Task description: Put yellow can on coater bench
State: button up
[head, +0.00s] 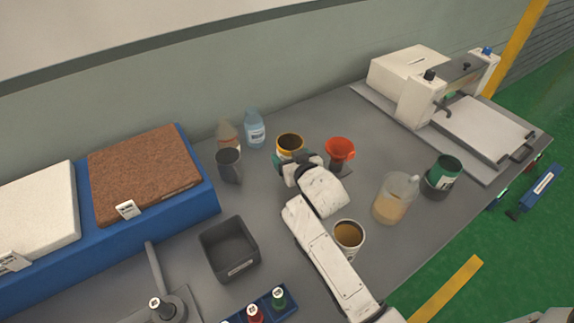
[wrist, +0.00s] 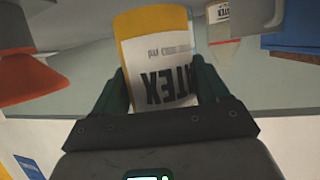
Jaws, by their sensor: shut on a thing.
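The yellow can (head: 290,140), open-topped with a yellow rim, is at the back middle of the grey bench (head: 330,112). In the wrist view the can (wrist: 155,58) shows a yellow band and a white label with dark letters upside down. My gripper (head: 292,160) is shut on it, with one dark green finger on each side. My arm hides the can's lower part in the head view, so I cannot tell whether it touches the bench. The white coater machine (head: 425,88) with its flat plate stands at the back right of this bench.
A red funnel (head: 340,149) stands close right of the can. A blue bottle (head: 254,130) and a dark mug (head: 229,165) are to its left. A pitcher (head: 392,200), green can (head: 443,177) and white can (head: 349,236) stand nearer the front. Bench between funnel and coater is clear.

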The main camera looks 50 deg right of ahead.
jog(key=shift+w+f, duration=0.6)
jog(key=shift+f, duration=0.1)
jog(key=shift+w+f, duration=0.1)
jog(key=shift+f, duration=1.5)
jog(key=shift+f+b, duration=0.2)
jog(key=shift+b, duration=0.15)
jog(key=o, duration=1.4)
jog(key=shift+c, duration=0.2)
jog(key=shift+r, duration=0.15)
jog(key=b+v, duration=0.1)
jog(key=v, duration=1.1)
